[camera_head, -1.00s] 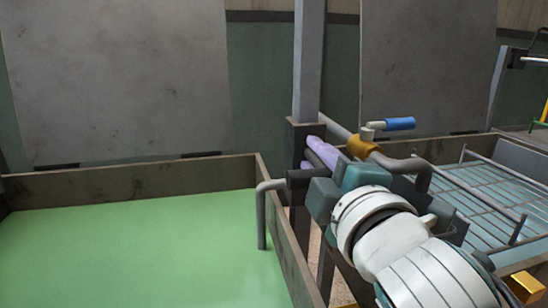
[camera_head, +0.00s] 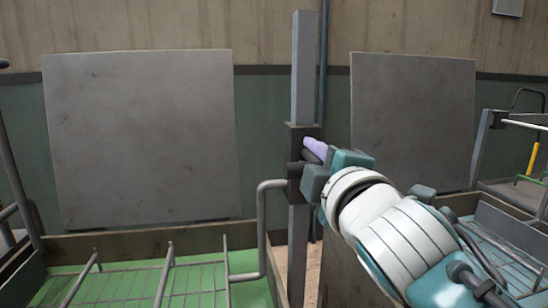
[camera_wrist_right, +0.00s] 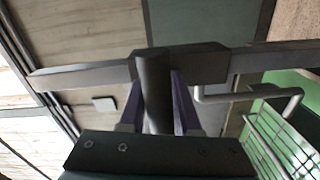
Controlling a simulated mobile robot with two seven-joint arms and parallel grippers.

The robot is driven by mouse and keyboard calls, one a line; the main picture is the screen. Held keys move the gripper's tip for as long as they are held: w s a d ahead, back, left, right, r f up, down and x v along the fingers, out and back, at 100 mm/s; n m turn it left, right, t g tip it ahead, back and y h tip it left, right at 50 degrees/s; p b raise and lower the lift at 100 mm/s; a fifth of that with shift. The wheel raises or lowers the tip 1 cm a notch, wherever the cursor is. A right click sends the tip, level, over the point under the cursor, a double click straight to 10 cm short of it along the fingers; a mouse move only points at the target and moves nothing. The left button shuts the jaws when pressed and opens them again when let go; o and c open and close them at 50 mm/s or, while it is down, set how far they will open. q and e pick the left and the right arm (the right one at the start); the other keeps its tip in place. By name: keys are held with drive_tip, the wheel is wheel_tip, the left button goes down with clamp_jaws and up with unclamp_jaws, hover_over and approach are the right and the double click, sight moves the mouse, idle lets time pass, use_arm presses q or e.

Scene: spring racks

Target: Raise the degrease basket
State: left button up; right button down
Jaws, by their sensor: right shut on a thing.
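The degrease basket (camera_head: 125,284) is a grey wire basket in the green tank at lower left in the head view. Its wire top shows above the green liquid; its lower part is out of frame. A bent grey pipe arm (camera_head: 262,235) runs from the basket side up to a dark carriage (camera_head: 294,140) on the upright post (camera_head: 305,65). My right gripper (camera_head: 316,154), with purple fingers, is shut on the dark handle bar of this carriage. In the right wrist view, the purple fingers lie on both sides of the dark handle (camera_wrist_right: 153,85). My left gripper is out of view.
The tank's brown rim (camera_head: 130,244) lies behind the basket. A second tank with a wire rack (camera_head: 510,262) stands at right. Grey panels (camera_head: 140,135) stand at the back wall. Grey rails (camera_head: 14,165) show at the left edge.

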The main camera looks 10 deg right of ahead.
drive_tip(key=shift+a+r, duration=0.1)
drive_tip(key=shift+r, duration=0.3)
drive_tip(key=c, duration=0.7)
unclamp_jaws()
drive_tip(key=shift+o, duration=0.2)
drive_tip(key=shift+f, duration=0.1)
drive_tip(key=shift+s, duration=0.3)
drive_tip(key=s, duration=0.9)
drive_tip(key=shift+s+d, duration=0.2)
drive_tip(key=shift+d, duration=0.05)
